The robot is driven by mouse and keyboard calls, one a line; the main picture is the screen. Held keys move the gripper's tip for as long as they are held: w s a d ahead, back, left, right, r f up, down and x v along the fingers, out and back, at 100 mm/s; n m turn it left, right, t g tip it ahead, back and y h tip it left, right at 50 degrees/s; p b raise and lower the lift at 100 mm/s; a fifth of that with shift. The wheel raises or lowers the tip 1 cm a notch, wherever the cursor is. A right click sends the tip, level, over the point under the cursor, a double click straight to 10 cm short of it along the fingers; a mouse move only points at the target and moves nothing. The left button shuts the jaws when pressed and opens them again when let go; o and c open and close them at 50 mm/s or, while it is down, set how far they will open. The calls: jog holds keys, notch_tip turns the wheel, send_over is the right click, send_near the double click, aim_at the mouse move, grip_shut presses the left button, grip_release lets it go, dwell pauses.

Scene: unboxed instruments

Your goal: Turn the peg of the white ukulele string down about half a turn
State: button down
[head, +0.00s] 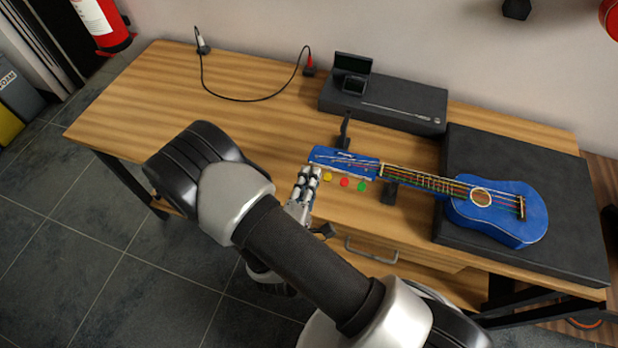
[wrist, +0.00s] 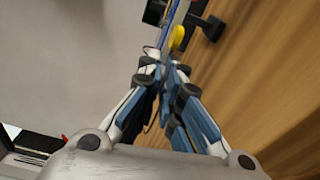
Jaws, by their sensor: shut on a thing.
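The blue ukulele (head: 498,212) lies with its body at the right and its headstock (head: 345,163) towards the left. Yellow (head: 327,176), red (head: 345,182) and green (head: 362,186) pegs show along the headstock's near edge. My gripper (head: 310,174) is at the near left end of this row, beside the yellow peg. Its fingers are closed together at the place of the end peg, the white string's, which they hide. In the wrist view, my fingertips (wrist: 165,70) meet just below the yellow peg (wrist: 177,38), and the blue headstock edge shows beyond.
The ukulele's body rests on a black case (head: 567,215); dark supports (head: 389,192) stand near the headstock. A black box (head: 400,108) with a small device lies behind. A cable (head: 250,98) crosses the back left. The table's left part (head: 150,90) is clear.

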jog(key=shift+m, duration=0.7)
jog(key=c, duration=1.8)
grip_release()
jog(key=v, duration=1.2)
jog(key=shift+d+r, duration=0.1)
jog(key=shift+r, duration=0.05)
